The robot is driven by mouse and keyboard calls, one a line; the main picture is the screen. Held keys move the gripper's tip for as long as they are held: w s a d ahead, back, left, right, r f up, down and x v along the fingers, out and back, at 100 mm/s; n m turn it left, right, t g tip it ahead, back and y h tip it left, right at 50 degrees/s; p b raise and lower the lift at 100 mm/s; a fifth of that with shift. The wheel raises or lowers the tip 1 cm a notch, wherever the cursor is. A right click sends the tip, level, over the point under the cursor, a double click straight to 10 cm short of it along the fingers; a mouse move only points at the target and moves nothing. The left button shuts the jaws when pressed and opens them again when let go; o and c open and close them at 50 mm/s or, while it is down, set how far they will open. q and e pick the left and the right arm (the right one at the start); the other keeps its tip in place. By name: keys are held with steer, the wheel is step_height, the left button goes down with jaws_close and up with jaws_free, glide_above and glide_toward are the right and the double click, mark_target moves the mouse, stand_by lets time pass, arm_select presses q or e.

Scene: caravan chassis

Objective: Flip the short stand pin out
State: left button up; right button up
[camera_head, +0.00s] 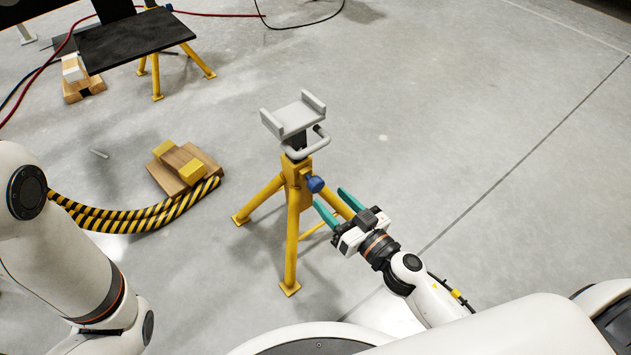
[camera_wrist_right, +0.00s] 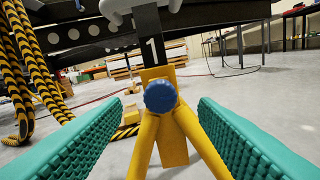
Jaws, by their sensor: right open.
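A short yellow tripod stand (camera_head: 293,215) with a grey cradle top (camera_head: 293,116) stands on the floor in the middle of the head view. Its blue pin knob (camera_head: 315,184) sticks out on the right side of the collar. My right gripper (camera_head: 333,203) is open just right of and below the knob, its green fingers pointing at it. In the right wrist view the blue knob (camera_wrist_right: 161,96) sits centred between the two open fingers (camera_wrist_right: 160,130), farther out and apart from both. My left gripper is out of view.
Wood blocks (camera_head: 183,168) and a yellow-black striped hose (camera_head: 135,217) lie left of the stand. A black platform (camera_head: 135,40) with yellow legs stands at the upper left. Red and black cables cross the floor at the back. The floor to the right is clear.

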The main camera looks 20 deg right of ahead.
mark_target(319, 188)
steer(key=x, duration=0.6)
steer(key=shift+w+a+p, duration=0.1)
steer(key=shift+w+p, duration=0.25)
steer(key=shift+w, duration=0.05)
